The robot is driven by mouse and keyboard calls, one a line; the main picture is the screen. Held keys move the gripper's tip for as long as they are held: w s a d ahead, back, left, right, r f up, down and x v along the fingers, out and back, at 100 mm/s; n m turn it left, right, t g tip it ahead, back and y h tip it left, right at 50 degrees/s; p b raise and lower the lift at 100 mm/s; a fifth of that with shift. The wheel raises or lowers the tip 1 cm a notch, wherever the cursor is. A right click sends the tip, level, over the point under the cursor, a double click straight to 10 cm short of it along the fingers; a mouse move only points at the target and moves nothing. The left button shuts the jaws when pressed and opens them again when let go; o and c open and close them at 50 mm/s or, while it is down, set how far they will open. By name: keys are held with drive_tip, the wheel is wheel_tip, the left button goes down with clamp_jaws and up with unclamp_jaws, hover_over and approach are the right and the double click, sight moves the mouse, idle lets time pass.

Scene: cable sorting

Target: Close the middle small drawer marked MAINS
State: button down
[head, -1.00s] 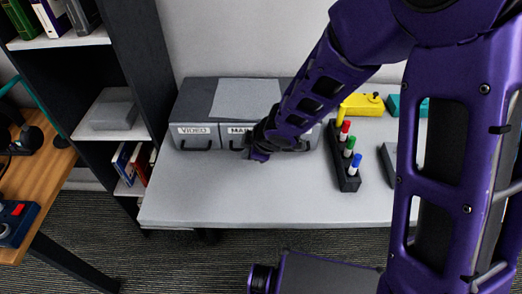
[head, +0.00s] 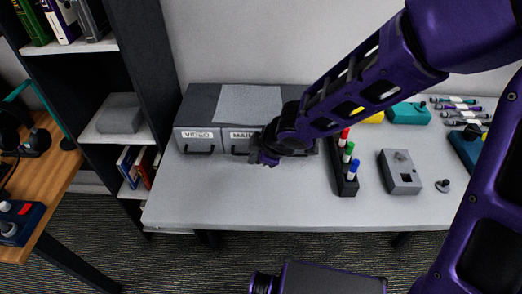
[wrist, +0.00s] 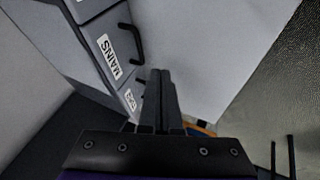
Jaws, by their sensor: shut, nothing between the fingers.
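The grey drawer unit (head: 193,105) stands at the back left of the white table. The MAINS drawer (head: 237,146) is the middle one, right of the VIDEO drawer (head: 199,147); its front looks about level with the VIDEO front, and a small gap cannot be ruled out. My wrist covers its right part in the head view. In the wrist view the MAINS label (wrist: 109,56) and its dark handle (wrist: 132,42) show clearly. My gripper (head: 266,161) is shut and empty, in front of the unit and right of the MAINS label. Its fingers (wrist: 158,78) look apart from the MAINS handle.
A third labelled drawer (wrist: 130,101) shows beside my fingers in the wrist view. A black holder with markers (head: 345,180), a grey box (head: 401,174) and a teal device (head: 408,113) stand to the right. The table front (head: 240,205) is clear.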

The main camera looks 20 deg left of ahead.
drive_tip(key=shift+v, duration=2.2)
